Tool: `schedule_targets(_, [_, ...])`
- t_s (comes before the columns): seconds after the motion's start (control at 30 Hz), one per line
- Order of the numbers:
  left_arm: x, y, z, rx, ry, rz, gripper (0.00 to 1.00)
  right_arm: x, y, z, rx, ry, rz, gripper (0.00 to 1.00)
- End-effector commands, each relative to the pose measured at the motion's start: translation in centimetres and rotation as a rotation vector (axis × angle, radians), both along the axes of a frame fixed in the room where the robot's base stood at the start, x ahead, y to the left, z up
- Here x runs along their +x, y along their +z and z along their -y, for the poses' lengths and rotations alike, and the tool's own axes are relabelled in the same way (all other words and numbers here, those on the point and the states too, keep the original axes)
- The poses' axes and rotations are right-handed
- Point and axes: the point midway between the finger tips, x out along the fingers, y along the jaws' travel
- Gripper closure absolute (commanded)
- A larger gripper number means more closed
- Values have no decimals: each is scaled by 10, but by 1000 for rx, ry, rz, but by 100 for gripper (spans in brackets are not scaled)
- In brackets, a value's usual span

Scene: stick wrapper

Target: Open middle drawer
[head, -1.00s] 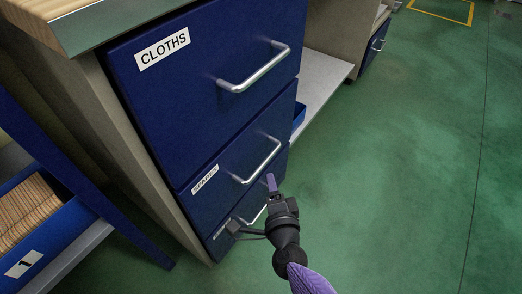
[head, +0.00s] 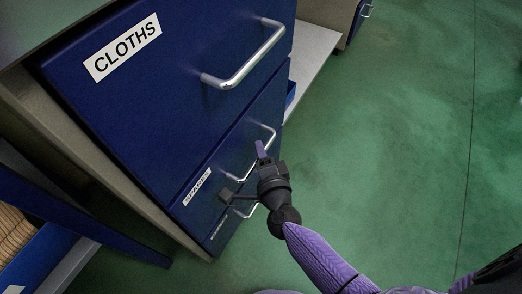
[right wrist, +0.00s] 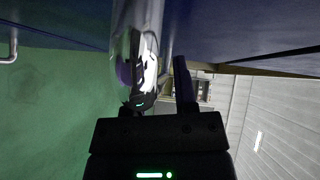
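The middle drawer (head: 232,150) is dark blue, labelled SPARES, and looks shut. Its silver bar handle (head: 270,132) is partly hidden behind my right gripper (head: 261,150). In the head view the fingertips overlap the handle's lower part; I cannot tell whether they touch it. In the right wrist view the right gripper (right wrist: 160,75) has its two dark fingers apart, with a shiny handle bar (right wrist: 143,18) running down towards the gap between them. I cannot tell whether the bar lies fully between the fingers. My left gripper is not in view.
The CLOTHS drawer (head: 170,85) with its larger handle (head: 248,68) is above, shut. A lower drawer (head: 222,232) with a partly hidden handle is below. A pale shelf (head: 310,62) stands behind. Green floor (head: 390,150) on the right is clear.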

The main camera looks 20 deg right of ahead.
Motion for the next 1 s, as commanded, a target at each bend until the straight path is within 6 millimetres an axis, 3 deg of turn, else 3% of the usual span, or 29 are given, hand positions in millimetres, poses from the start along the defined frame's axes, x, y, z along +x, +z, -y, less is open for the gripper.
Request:
schedule_targets(0.03, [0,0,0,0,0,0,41,0,0,0,0,0,0,78])
schedule_targets(0.13, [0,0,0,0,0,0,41,0,0,0,0,0,0,99])
schedule_targets(0.17, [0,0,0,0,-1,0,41,0,0,0,0,0,0,100])
schedule_targets(1.0, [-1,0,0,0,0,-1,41,0,-1,0,0,1,-2,100])
